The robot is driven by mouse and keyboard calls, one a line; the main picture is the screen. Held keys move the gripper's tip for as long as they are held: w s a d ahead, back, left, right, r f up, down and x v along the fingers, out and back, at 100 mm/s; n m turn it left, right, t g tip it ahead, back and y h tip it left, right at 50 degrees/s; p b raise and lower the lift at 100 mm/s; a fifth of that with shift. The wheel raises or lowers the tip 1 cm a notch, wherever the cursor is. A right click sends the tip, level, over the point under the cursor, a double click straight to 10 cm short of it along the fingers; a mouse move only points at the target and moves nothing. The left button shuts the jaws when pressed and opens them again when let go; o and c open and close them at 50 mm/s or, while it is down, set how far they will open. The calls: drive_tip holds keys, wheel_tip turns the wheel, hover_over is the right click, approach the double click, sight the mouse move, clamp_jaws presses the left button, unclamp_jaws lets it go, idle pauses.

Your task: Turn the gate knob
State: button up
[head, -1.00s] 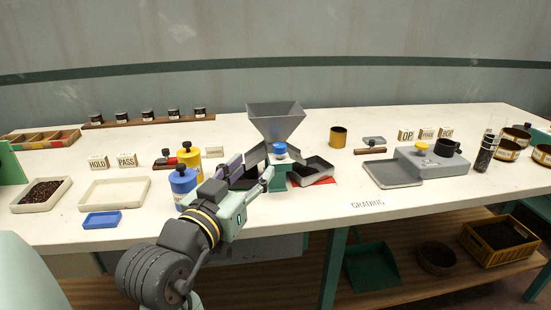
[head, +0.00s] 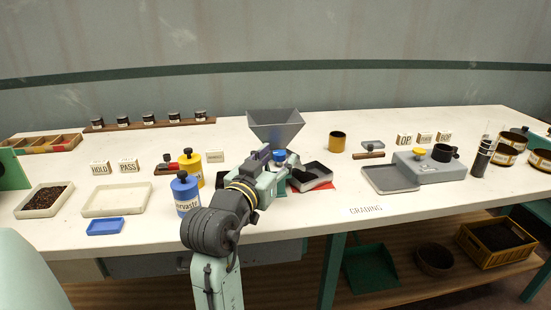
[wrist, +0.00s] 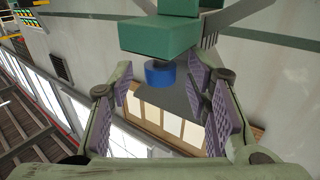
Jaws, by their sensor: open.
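The blue gate knob (head: 280,156) sits at the front of the green stand under the grey hopper (head: 276,125). In the wrist view the knob (wrist: 160,73) shows below a green block (wrist: 158,38), between my spread fingers. My gripper (head: 272,168) is open and empty, its purple-padded fingers on either side of the knob's line in the wrist view. In the head view it reaches the front of the stand and partly hides it. I cannot tell whether the pads touch the knob; gaps show on both sides in the wrist view.
Blue (head: 185,192) and yellow (head: 190,168) canisters stand close left of my arm. A grey scale-like box (head: 430,167) and a flat tray (head: 390,177) are further right. Bare table lies along the front right.

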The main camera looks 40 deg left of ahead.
drive_tip(key=shift+c, duration=0.4)
clamp_jaws()
